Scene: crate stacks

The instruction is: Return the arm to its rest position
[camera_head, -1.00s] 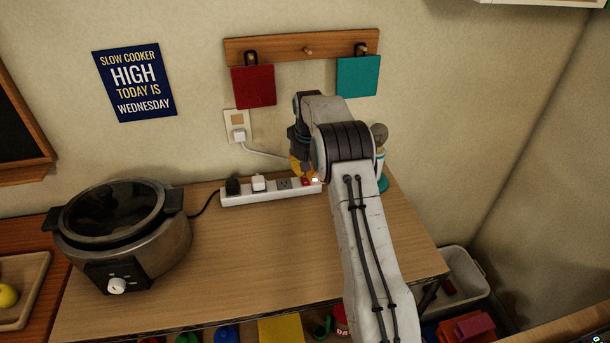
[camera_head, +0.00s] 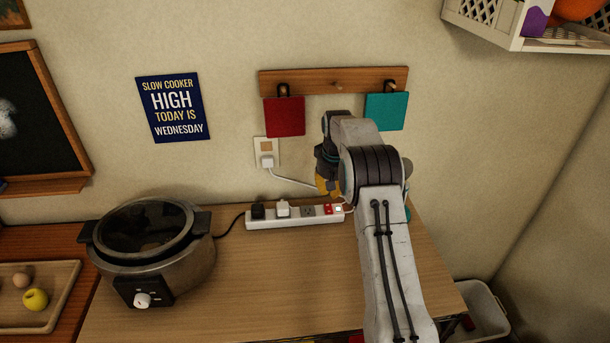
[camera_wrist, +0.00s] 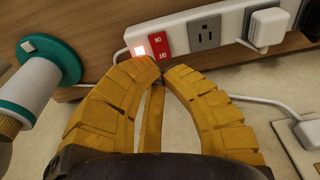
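My arm (camera_head: 385,250) reaches forward over the wooden table, bent at the elbow, with its end angled down. My gripper (camera_wrist: 160,68) shows two yellow fingers with their tips together and nothing held between them. In the head view the gripper (camera_head: 327,184) hangs just above and behind the right end of the white power strip (camera_head: 270,219), partly hidden by the arm. The wrist view shows the strip's lit switch (camera_wrist: 139,51) and red switch (camera_wrist: 161,37) just beyond the fingertips. Whether the tips touch the strip is hard to tell.
A slow cooker (camera_head: 150,250) stands at the left of the table (camera_head: 250,290). A teal-based object (camera_wrist: 58,62) is close beside the fingers. Wall pegs hold red (camera_head: 284,116) and teal (camera_head: 386,111) squares. A crate shelf (camera_head: 520,30) is upper right. The table's middle is clear.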

